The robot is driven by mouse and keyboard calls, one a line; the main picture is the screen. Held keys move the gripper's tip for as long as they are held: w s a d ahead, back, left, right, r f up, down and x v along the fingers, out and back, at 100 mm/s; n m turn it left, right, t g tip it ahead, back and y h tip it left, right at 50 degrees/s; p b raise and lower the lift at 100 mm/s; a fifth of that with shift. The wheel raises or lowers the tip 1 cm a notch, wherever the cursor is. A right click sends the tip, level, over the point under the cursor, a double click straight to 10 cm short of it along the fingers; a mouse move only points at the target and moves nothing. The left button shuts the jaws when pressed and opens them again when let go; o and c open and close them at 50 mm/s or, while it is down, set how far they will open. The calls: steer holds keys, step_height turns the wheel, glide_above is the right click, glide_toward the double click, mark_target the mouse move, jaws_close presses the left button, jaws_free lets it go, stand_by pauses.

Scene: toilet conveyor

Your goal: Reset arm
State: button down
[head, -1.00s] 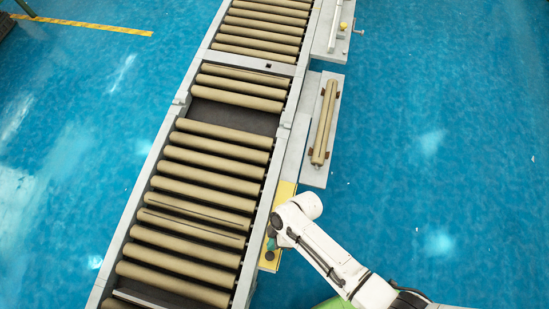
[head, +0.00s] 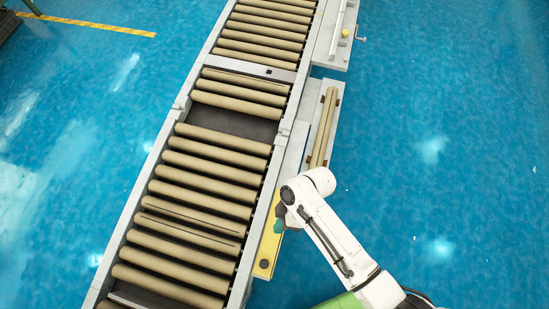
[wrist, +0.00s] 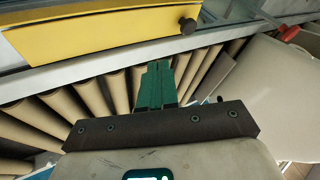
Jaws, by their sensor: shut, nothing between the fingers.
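My white arm reaches in from the lower right of the head view. My gripper (head: 279,224) hangs over the right edge of the conveyor, mostly hidden behind the arm's end. In the wrist view its green fingers (wrist: 155,86) are together with nothing between them. They point towards a row of tan rollers and the pale frame edge, apart from the yellow panel. The yellow panel (head: 272,243) runs along the conveyor's right side, with a dark round knob (head: 264,264) at its lower end. The yellow panel (wrist: 90,32) and a dark knob (wrist: 187,25) also show in the wrist view.
The roller conveyor (head: 177,187) has a gap between rollers near its middle. A red knob (wrist: 289,33) shows at upper right in the wrist view. Blue floor right is clear.

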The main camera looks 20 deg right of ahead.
steer(key=shift+w+d+r, duration=0.15)
steer(key=shift+d+r, duration=0.2)
steer(key=shift+r, duration=0.2)
steer(key=s+d+r+m+t+h, duration=0.1)
steer(key=d+r+m+t+h, duration=0.1)
steer(key=d+r+m, duration=0.5)
steer(key=s+d+r+m+t+h, duration=0.1)
steer(key=d+r+m+h, duration=0.3)
steer(key=d+r, duration=0.5)
steer(key=s+d+m, duration=0.1)
steer(key=d+m, duration=0.1)
steer(key=d, duration=0.2)
steer(key=shift+s+d+r+m+t, duration=0.15)
steer(key=shift+m+t, duration=0.25)
